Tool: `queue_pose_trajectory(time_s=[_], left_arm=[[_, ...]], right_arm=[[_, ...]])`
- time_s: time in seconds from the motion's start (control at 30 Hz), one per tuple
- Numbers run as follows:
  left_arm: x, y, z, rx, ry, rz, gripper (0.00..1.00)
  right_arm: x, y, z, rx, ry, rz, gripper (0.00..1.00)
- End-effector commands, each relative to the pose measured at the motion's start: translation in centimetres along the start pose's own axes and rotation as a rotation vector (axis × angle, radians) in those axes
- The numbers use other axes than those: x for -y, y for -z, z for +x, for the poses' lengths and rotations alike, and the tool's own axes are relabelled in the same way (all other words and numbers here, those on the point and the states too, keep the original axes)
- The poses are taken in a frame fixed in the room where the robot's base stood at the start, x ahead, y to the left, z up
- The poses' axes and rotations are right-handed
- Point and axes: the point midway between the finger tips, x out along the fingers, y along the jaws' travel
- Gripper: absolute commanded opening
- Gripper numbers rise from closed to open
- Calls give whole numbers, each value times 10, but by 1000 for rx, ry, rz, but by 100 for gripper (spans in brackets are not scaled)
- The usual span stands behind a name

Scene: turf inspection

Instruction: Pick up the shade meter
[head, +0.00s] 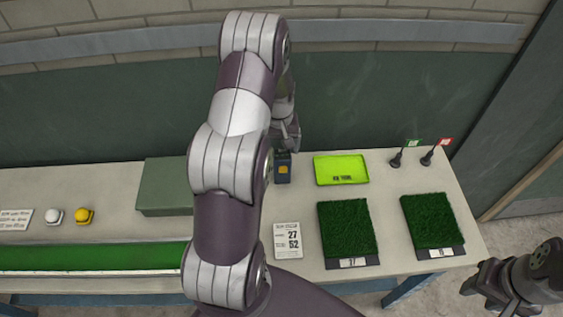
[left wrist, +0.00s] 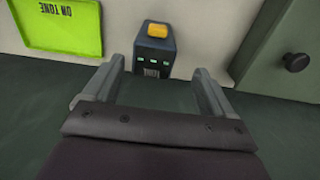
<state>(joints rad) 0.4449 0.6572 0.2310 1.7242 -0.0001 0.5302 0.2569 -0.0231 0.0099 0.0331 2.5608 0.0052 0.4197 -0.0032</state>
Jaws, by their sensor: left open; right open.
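The shade meter appears to be a small dark box (head: 283,173) with a yellow-orange top piece, standing on the table. In the left wrist view the box (left wrist: 154,60) shows small green marks and a barcode-like label on its face. My left gripper (head: 287,146) is at the back of the table, close to the box; my arm hides part of that area. In the left wrist view my left gripper (left wrist: 159,68) is open, with the box ahead between its fingertip lines; no grip shows. My right gripper (head: 480,283) is open, off the table's right front corner.
A lime tray (head: 341,180) lies right of the box, and a green case (head: 166,187) stands left. A dark wall stands behind.

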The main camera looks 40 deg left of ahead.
Motion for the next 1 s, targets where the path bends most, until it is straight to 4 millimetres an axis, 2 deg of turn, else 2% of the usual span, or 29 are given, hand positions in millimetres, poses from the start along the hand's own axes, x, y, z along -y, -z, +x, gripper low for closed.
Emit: queue_pose_trajectory(time_s=[0.2, 0.3, 0.4, 0.57, 0.6, 0.67, 0.7, 0.77, 0.8, 1.0], left_arm=[[-2, -6, 30, 6, 2, 2, 85], [-3, -5, 49, 2, 1, 2, 85], [-3, -5, 57, 0, 0, 2, 85], [-3, -4, 58, -1, 0, 2, 85], [-3, -4, 58, -1, 0, 2, 79], [-3, -5, 58, -1, 0, 2, 59], [-3, -5, 57, -1, 0, 2, 46], [-3, -5, 57, -1, 0, 2, 26], [-3, -5, 57, -1, 0, 2, 20], [-3, -4, 57, -2, -1, 2, 20]], right_arm=[[0, 3, -23, 0, 0, 0, 43], [0, 3, -25, 0, 0, 0, 43], [0, 3, -25, 0, 0, 0, 43], [0, 3, -24, 0, 0, 0, 43], [0, 3, -24, 0, 0, 0, 43], [0, 3, -24, 0, 0, 0, 43], [0, 3, -24, 0, 0, 0, 43], [0, 3, -24, 0, 0, 0, 43], [0, 3, -24, 0, 0, 0, 43], [0, 3, -24, 0, 0, 0, 43]])
